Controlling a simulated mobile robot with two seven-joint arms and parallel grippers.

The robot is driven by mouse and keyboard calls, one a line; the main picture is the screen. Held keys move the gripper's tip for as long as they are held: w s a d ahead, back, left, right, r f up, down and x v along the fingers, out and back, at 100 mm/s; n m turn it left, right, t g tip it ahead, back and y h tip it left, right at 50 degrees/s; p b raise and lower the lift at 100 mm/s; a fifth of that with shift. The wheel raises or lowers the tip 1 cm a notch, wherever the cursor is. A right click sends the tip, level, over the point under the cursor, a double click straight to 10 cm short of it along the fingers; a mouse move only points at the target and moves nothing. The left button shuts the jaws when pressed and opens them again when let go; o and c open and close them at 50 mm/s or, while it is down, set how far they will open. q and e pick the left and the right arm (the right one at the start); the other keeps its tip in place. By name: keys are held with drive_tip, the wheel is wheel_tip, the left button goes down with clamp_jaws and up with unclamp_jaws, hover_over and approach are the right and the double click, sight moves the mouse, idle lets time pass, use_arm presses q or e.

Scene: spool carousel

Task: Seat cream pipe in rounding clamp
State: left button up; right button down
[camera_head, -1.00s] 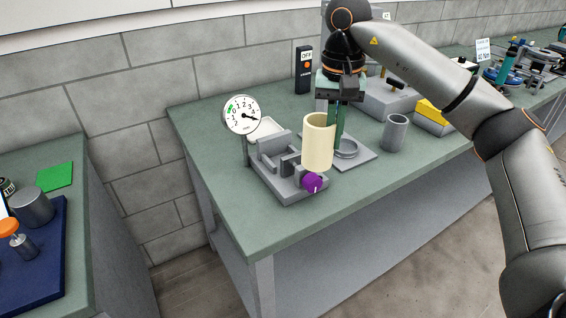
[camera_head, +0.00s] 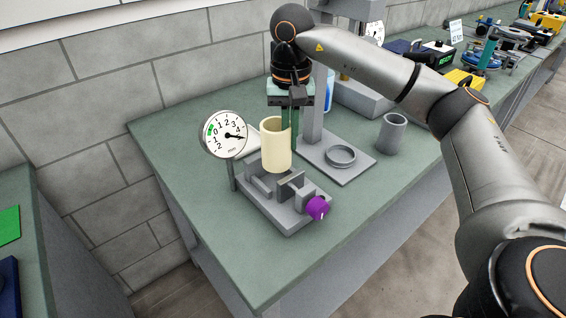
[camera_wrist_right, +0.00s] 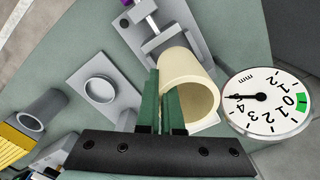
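The cream pipe (camera_head: 276,148) is an upright hollow cylinder over the back part of the grey rounding clamp (camera_head: 283,217), which has a purple knob (camera_head: 317,208) at its front. Its lower end overlaps the clamp jaws in the head view; I cannot tell whether it touches them. My right gripper (camera_head: 292,140) is shut on the pipe's wall, its green fingers at the right side. In the right wrist view the pipe (camera_wrist_right: 198,75) is beside the fingers (camera_wrist_right: 162,100) and hides part of the clamp (camera_wrist_right: 180,25). My left gripper is not in view.
A dial gauge (camera_head: 225,134) stands close left of the clamp. A grey stand with a ring (camera_head: 341,155) is right of it, and a grey cup (camera_head: 391,133) is further right. The green bench (camera_head: 265,265) is clear in front.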

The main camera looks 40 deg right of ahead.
sight(289, 160)
drive_tip(key=shift+f, duration=2.85)
drive_tip(key=shift+f, duration=0.2)
drive_tip(key=c, duration=1.3)
unclamp_jaws()
drive_tip(key=shift+c, duration=0.2)
drive_tip(key=shift+r, duration=0.15)
wheel_tip(289, 160, up, 12)
drive_tip(key=shift+r+p, duration=0.1)
drive_tip(key=shift+p, duration=0.35)
drive_tip(key=shift+s, duration=0.1)
